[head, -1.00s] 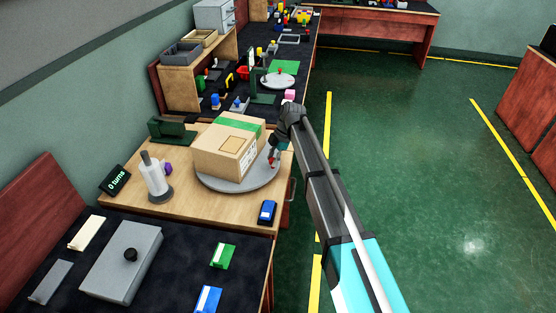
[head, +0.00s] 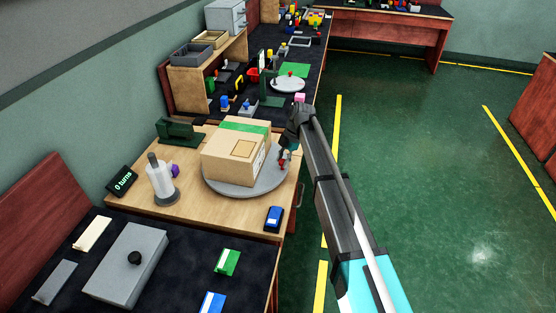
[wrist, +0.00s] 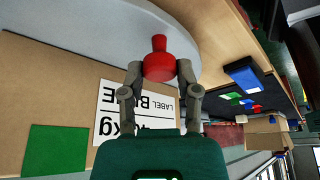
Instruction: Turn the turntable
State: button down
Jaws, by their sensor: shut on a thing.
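The turntable (head: 222,186) is a round grey disc on a wooden table, with a cardboard box (head: 228,160) resting on it. A red knob (wrist: 158,68) stands on the disc near its rim, at the right side in the head view. My gripper (head: 284,160) is at that rim, beside the box. In the wrist view my gripper's two fingers (wrist: 158,72) are closed on the knob from both sides. The box's printed label (wrist: 120,105) lies just behind the fingers. A small display (head: 122,181) reads "0 turns".
A white roll on a stand (head: 161,182) and a blue device (head: 274,218) stand on the table near the disc. A dark green tool (head: 178,132) is behind. The floor right of the table is open.

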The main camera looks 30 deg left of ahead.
jog(key=c, duration=0.5)
grip_release()
jog(key=shift+d, duration=0.2)
jog(key=shift+o, duration=0.8)
jog(key=shift+f, duration=0.1)
jog(key=shift+a, duration=0.15)
